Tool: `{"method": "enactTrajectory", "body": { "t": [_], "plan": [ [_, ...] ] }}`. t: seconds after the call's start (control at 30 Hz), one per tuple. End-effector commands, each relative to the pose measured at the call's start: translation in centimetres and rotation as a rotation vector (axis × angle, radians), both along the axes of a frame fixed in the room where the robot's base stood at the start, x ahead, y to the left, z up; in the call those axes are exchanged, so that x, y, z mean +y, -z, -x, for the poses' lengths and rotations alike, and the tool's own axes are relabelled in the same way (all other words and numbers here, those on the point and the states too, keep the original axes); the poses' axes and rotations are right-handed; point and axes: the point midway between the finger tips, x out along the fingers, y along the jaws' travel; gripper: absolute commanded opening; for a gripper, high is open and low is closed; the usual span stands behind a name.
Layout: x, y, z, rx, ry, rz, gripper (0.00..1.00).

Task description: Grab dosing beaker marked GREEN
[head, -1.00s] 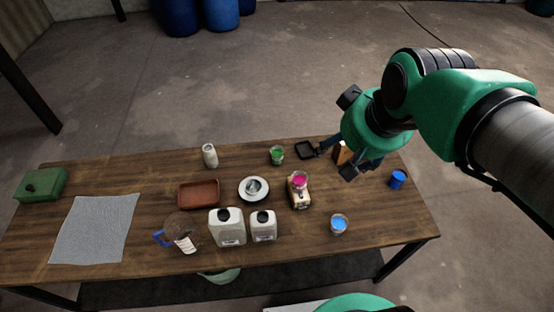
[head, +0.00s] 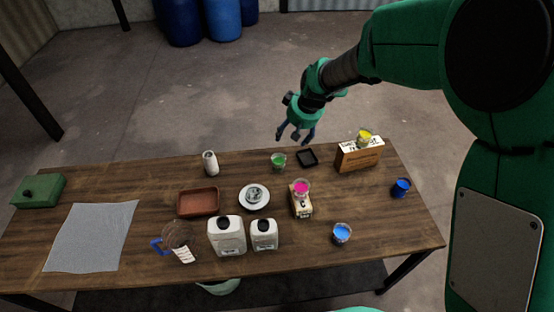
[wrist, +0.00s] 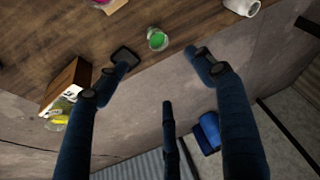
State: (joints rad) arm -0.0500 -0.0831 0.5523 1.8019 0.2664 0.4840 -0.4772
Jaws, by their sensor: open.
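The beaker with green contents (head: 278,161) stands upright near the far edge of the wooden table, left of a small black tray. It also shows in the wrist view (wrist: 157,39), near the table edge, beyond and between my fingers. Any marking on it is too small to read. My gripper (head: 295,136) is open and empty, above and past the far table edge, slightly right of the green beaker and apart from it. In the wrist view my gripper (wrist: 160,70) shows its dark fingers spread wide.
A black tray (head: 307,157) is just right of the green beaker. A wooden box (head: 360,157) carries a yellow beaker (head: 364,136). A pink beaker (head: 301,187) stands on a small block. A white bottle (head: 210,163) is to the left. Blue beakers (head: 342,232) (head: 401,187) stand at right.

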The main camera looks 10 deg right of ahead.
Motion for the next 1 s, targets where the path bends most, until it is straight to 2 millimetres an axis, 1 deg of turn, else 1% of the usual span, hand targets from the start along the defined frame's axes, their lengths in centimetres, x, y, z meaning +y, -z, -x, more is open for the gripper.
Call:
{"method": "enactTrajectory", "body": {
  "t": [0.03, 0.07, 0.1, 0.2, 0.3, 0.4, 0.5, 0.57, 0.87, 1.0],
  "plan": [
    [0.2, 2.5, -1.1, 0.009, -0.009, 0.003, 0.68],
    [0.4, 3.5, -1.8, 0.009, -0.015, 0.004, 0.68],
    [0.5, 5.1, -2.5, 0.013, -0.022, 0.007, 0.68],
    [0.8, 8.6, -4.2, 0.015, -0.038, 0.012, 0.68],
    [1.1, 11.4, -5.4, 0.018, -0.049, 0.017, 0.68],
    [1.2, 13.3, -6.1, 0.018, -0.058, 0.022, 0.68],
    [1.3, 14.3, -6.5, 0.018, -0.063, 0.024, 0.68],
    [1.3, 14.6, -6.5, 0.018, -0.064, 0.024, 0.68],
    [1.3, 14.6, -6.5, 0.018, -0.064, 0.024, 0.68],
    [1.4, 15.0, -6.6, 0.019, -0.064, 0.025, 0.68]
  ]
}}
